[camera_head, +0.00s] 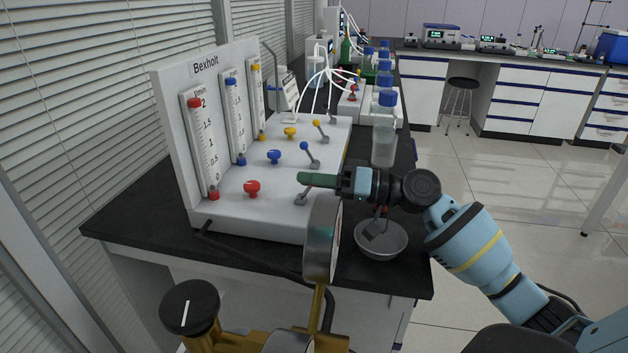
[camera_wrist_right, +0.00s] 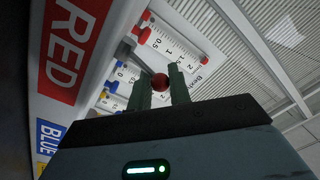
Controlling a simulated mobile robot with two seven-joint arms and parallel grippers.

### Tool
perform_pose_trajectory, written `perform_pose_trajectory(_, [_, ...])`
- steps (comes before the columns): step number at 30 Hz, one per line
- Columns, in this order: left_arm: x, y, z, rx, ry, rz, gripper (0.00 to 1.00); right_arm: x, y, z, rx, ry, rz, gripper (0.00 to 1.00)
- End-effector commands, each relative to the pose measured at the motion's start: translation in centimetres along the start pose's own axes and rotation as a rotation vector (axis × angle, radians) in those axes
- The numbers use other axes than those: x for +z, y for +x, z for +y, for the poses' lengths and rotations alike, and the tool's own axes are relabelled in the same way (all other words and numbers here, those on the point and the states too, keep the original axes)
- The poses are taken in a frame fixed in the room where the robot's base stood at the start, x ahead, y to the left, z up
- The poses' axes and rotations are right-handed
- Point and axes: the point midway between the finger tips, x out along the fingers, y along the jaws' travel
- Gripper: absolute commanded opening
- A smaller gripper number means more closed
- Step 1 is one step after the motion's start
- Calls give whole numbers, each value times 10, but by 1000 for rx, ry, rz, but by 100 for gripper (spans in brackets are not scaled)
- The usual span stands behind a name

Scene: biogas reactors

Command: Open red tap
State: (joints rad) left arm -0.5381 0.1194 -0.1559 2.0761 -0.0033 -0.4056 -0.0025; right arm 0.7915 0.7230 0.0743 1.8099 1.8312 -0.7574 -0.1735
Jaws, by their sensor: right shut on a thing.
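The white Bexholt flow panel (camera_head: 243,218) stands on the black bench. Its front row has the red tap (camera_head: 302,199), a small grey lever whose base shows just below my right gripper (camera_head: 304,179). The lever's ball end is hidden behind the fingers in the head view. In the right wrist view the red ball (camera_wrist_right: 160,82) sits between the two green fingers of my right gripper (camera_wrist_right: 159,86), which is shut on it. A RED label (camera_wrist_right: 69,52) shows at the upper left there. My left gripper is not in view.
The blue tap lever (camera_head: 309,154) and yellow tap lever (camera_head: 320,130) stand behind the red one. A red knob (camera_head: 252,187) is to its left. A metal bowl (camera_head: 381,242) and a bottle (camera_head: 384,140) are close to my right arm. A brass regulator gauge (camera_head: 321,240) stands in front.

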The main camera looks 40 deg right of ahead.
Motion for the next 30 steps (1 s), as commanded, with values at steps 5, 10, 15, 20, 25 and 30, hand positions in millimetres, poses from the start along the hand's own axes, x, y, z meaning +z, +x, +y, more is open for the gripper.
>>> perform_pose_trajectory(5, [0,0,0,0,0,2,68,8,2,1,-1,9,-16,34])
perform_pose_trajectory(10, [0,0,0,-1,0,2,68,5,1,1,0,6,-10,42])
perform_pose_trajectory(15, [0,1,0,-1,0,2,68,4,0,1,0,4,-7,42])
perform_pose_trajectory(20, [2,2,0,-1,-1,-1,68,4,-12,2,3,6,-6,42])
perform_pose_trajectory(25, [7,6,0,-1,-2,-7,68,5,-38,3,3,7,-8,42])
perform_pose_trajectory(30, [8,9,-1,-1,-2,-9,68,5,-61,2,2,6,-10,42])
